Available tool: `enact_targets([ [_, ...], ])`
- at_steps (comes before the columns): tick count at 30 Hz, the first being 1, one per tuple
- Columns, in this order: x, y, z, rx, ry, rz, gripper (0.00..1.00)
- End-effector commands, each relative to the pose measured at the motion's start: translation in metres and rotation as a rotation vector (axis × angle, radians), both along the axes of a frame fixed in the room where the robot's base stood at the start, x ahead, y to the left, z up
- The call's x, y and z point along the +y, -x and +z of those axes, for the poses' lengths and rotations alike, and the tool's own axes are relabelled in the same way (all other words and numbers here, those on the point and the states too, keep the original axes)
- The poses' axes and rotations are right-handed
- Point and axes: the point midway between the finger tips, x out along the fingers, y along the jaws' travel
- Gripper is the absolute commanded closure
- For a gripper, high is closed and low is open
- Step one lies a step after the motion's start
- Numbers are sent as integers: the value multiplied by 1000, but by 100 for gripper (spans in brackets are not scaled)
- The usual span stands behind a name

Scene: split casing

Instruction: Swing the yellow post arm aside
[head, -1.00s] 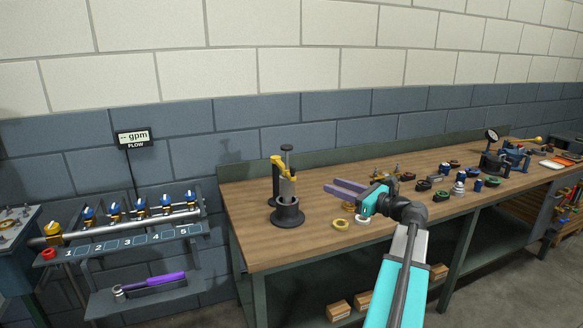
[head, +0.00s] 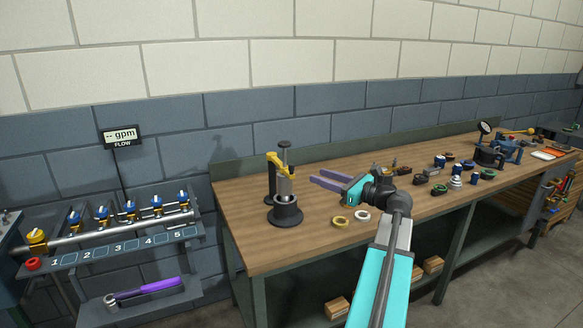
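A dark knob on a short stem rises above the cylinder. My gripper (head: 316,178) is to the right of the post assembly, above the bench and apart from it. Its two purple fingers point left toward the cylinder, with a gap between them and nothing visible in it.
The wooden bench (head: 245,240) has a yellow ring (head: 340,222) and a white ring (head: 362,215) near my gripper. Several fittings and a gauge (head: 485,128) stand farther right. A rack with several blue-topped valves (head: 130,207) is at the left. The bench's front left is clear.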

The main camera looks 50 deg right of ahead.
Motion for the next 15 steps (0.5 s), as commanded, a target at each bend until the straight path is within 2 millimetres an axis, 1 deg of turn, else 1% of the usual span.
enact_targets([
  [5,-1,-10,1,0,0,-1,64],
  [8,0,-21,1,0,0,-1,64],
  [15,3,-54,2,0,0,-1,64],
])
